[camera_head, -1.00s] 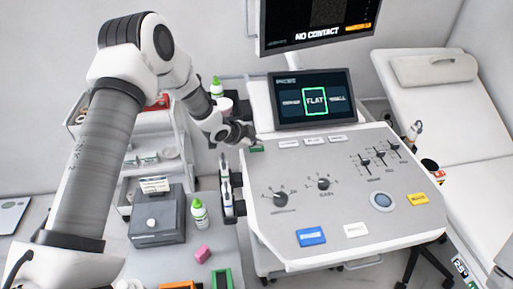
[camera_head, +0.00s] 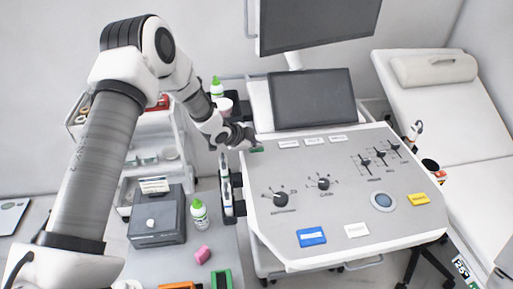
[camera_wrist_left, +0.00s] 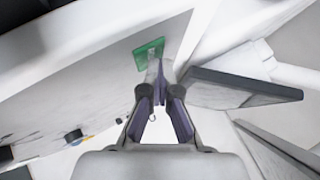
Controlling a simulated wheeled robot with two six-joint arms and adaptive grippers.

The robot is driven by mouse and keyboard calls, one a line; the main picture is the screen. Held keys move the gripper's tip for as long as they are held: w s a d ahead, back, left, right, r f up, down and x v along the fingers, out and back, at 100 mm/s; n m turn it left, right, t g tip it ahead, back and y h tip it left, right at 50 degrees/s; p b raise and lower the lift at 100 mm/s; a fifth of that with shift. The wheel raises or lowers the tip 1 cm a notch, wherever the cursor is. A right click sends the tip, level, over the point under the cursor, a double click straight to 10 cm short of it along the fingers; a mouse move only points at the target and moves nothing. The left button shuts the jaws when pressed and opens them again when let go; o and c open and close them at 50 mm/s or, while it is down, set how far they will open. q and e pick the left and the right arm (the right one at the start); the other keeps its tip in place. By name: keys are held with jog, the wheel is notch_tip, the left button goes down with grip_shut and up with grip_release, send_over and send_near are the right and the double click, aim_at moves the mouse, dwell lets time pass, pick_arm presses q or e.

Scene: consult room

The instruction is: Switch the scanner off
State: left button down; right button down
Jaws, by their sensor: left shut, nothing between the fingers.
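The scanner is a grey console (camera_head: 330,225) with knobs, sliders and coloured keys. Its tilted touch screen (camera_head: 312,98) is dark, and so is the large monitor (camera_head: 318,22) above. A green button (camera_head: 257,149) sits at the console's upper left corner; it also shows in the left wrist view (camera_wrist_left: 148,50). My left gripper (camera_head: 250,141) is shut and empty, its fingertips at the green button. In the left wrist view the fingertips (camera_wrist_left: 157,78) overlap the button's lower edge; I cannot tell whether they press it. My right gripper is not in view.
A white trolley (camera_head: 183,140) is behind. Probes hang at the console's left edge. An exam couch (camera_head: 440,95) stands right.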

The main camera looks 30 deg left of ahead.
pick_arm(q)
jog(key=shift+r, duration=0.1)
jog(key=shift+r+p, duration=0.75)
jog(key=shift+r+p, duration=2)
jog(key=shift+r, duration=0.5)
